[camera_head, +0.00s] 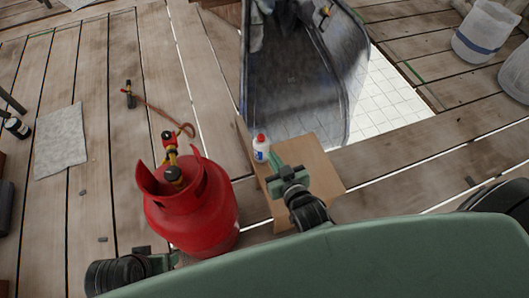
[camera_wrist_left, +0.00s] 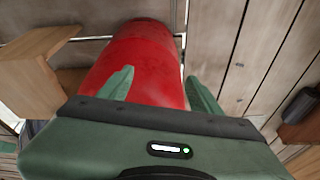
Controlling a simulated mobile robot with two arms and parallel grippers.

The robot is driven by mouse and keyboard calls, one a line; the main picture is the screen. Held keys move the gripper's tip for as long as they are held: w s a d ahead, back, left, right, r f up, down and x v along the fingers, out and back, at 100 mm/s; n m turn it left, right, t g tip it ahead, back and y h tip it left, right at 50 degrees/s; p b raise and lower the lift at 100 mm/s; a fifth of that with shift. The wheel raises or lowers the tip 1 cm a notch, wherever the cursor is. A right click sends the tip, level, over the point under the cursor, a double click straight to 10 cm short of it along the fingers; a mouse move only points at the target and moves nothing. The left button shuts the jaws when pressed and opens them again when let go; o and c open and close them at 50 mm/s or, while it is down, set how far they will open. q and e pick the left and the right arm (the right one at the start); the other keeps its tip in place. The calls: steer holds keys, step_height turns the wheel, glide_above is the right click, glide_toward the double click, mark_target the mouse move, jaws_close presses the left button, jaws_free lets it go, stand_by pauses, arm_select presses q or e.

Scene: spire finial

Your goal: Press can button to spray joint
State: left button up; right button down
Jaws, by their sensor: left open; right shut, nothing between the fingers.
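A small white can or bottle with a red top (camera_head: 261,148) stands upright on a light wooden box. My right gripper (camera_head: 277,161) is shut and empty, just to the right of the can; I cannot tell whether they touch. A red gas cylinder (camera_head: 207,210) stands left of the box, with a brass and black valve joint (camera_head: 173,172) and a red knob on top. My left gripper (camera_wrist_left: 162,92) is open, with the red cylinder (camera_wrist_left: 143,50) beyond its fingers in the left wrist view.
The wooden box (camera_head: 312,168) carries the can beside an opening with a large grey panel (camera_head: 300,75) and white tiles (camera_head: 380,105). A hose (camera_head: 165,115) and a grey sheet (camera_head: 62,142) lie on the plank floor. White buckets (camera_head: 487,30) stand at far right.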

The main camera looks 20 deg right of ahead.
mark_target(261, 137)
arm_select(q)
steer(key=shift+s+b+v, duration=0.2)
steer(key=shift+b+v, duration=0.35)
steer(key=shift+v, duration=0.55)
arm_select(e)
steer(key=shift+w+d+r+t, duration=0.2)
steer(key=shift+r+t, duration=0.1)
steer(key=shift+r, duration=0.4)
steer(key=shift+w+d+r+t, duration=0.15)
steer(key=shift+r+t, duration=0.15)
steer(key=shift+r, duration=0.35)
arm_select(q)
steer(key=shift+a, duration=0.15)
